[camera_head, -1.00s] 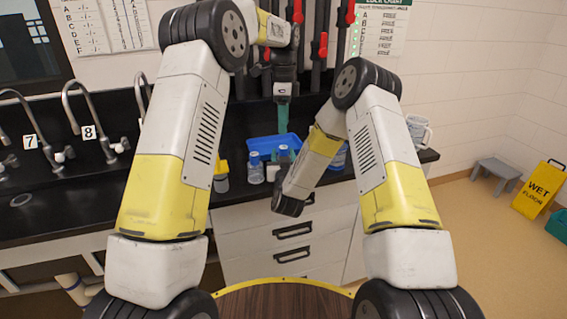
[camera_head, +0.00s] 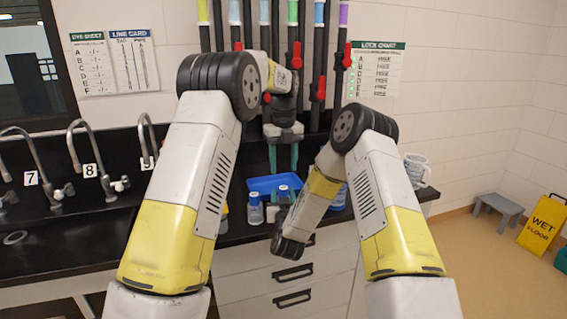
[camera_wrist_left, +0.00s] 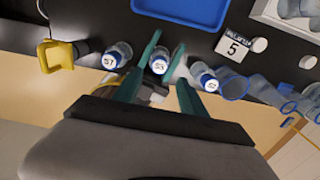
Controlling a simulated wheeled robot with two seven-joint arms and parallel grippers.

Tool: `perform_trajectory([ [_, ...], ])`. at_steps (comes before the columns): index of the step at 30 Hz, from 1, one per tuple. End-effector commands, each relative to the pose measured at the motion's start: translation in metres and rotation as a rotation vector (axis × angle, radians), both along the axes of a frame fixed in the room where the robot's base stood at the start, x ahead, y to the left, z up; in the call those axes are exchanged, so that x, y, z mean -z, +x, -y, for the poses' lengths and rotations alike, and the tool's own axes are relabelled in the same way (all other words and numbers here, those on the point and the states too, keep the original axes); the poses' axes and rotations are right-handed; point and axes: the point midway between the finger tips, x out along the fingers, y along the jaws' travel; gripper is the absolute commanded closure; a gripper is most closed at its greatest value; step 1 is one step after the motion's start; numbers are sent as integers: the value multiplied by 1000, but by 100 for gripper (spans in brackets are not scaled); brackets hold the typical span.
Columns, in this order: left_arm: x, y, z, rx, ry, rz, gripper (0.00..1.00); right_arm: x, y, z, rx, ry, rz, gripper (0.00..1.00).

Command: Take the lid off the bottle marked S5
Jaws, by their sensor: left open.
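In the left wrist view, several small clear bottles with blue-rimmed, white-topped lids stand in a row. The middle bottle (camera_wrist_left: 159,65) has a marking like S5 or S3, which I cannot read surely. The left bottle (camera_wrist_left: 112,58) looks marked S7. The right bottle's (camera_wrist_left: 208,82) mark is unclear. My left gripper (camera_head: 284,168) has teal fingers spread apart and pointing down above the counter's back. In the wrist view its open fingers (camera_wrist_left: 162,72) lie on either side of the middle bottle; contact is not visible. My right arm's end is low in front of the counter, its gripper hidden.
A blue tray (camera_head: 262,184) lies behind the bottles. A card marked 5 (camera_wrist_left: 234,47) and white caps (camera_wrist_left: 259,45) lie nearby. A yellow object (camera_wrist_left: 57,55) stands left of the bottles. Numbered taps (camera_head: 82,150) line the left. A mug (camera_head: 416,170) stands at the right end.

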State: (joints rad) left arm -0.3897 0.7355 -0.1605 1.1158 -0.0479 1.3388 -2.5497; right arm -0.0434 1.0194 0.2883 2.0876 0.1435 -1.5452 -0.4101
Motion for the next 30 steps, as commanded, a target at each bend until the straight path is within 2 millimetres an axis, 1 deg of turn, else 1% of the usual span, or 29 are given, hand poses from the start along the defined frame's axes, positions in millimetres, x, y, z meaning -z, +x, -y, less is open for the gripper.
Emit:
perform_trajectory([
  [6, 34, -1, 0, 0, 3, -4, 51, 0, 0, 0, 0, 0, 0, 100],
  [12, 61, -1, 0, 0, 2, -3, 51, 0, 0, 0, 0, 0, 0, 100],
  [18, 74, 0, 0, -2, 1, -1, 51, 0, 0, 0, 0, 0, 0, 100],
  [26, 74, 0, 0, -2, 1, 0, 51, 0, 0, 0, 0, 0, 0, 100],
  [30, 74, 0, 0, -2, 1, 0, 78, 0, 0, 0, 0, 0, 0, 100],
])
